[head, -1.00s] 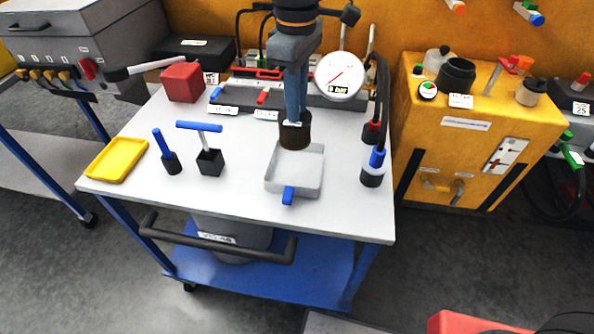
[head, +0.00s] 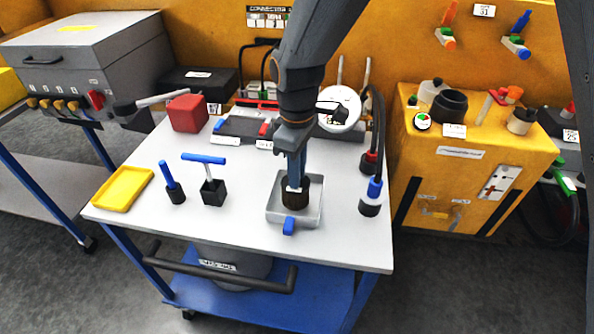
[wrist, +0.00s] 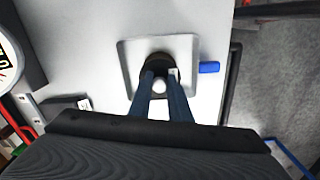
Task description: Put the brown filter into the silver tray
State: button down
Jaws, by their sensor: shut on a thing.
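The brown filter (head: 295,196) is a dark brown cylinder with a small white label. My gripper (head: 296,180) is shut on its top and holds it upright over the silver tray (head: 273,213). In the head view the filter appears within the tray's walls; I cannot tell whether it touches the tray floor. The tray is shallow and light grey, with a blue handle at its front. In the wrist view the filter (wrist: 156,62) is between my gripper's fingers (wrist: 160,82), over the tray (wrist: 131,50), and the fingers hide part of it.
A yellow tray (head: 122,188), a blue-handled tool (head: 174,184) and a black block with a blue T-handle (head: 213,192) stand left on the white table. A blue-topped black fitting (head: 371,197) stands right of the tray. A red cube (head: 187,113) and a gauge (head: 340,109) are behind.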

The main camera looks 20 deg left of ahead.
jog(key=shift+f, duration=0.15)
jog(key=c, duration=1.6)
grip_release()
jog(key=shift+c, duration=0.2)
notch_tip(320, 180, up, 12)
jog(key=b, duration=0.3)
jog(key=w+d+f+m, duration=0.25)
jog(key=d+m, duration=0.25)
jog(key=d, duration=0.7)
jog(key=s+d+f+m, duration=0.2)
jog(key=d+m, duration=0.2)
jog(key=d, duration=0.3)
jog(key=s+d+f+m, duration=0.3)
jog(key=d, duration=0.5)
jog(key=s+d+f+m+t, duration=0.1)
jog(key=s+d+f+m, duration=0.2)
jog(key=d, duration=0.4)
jog(key=shift+d+f+m, duration=0.25)
jog(key=shift+d+m, duration=0.1)
jog(key=shift+m, duration=0.45)
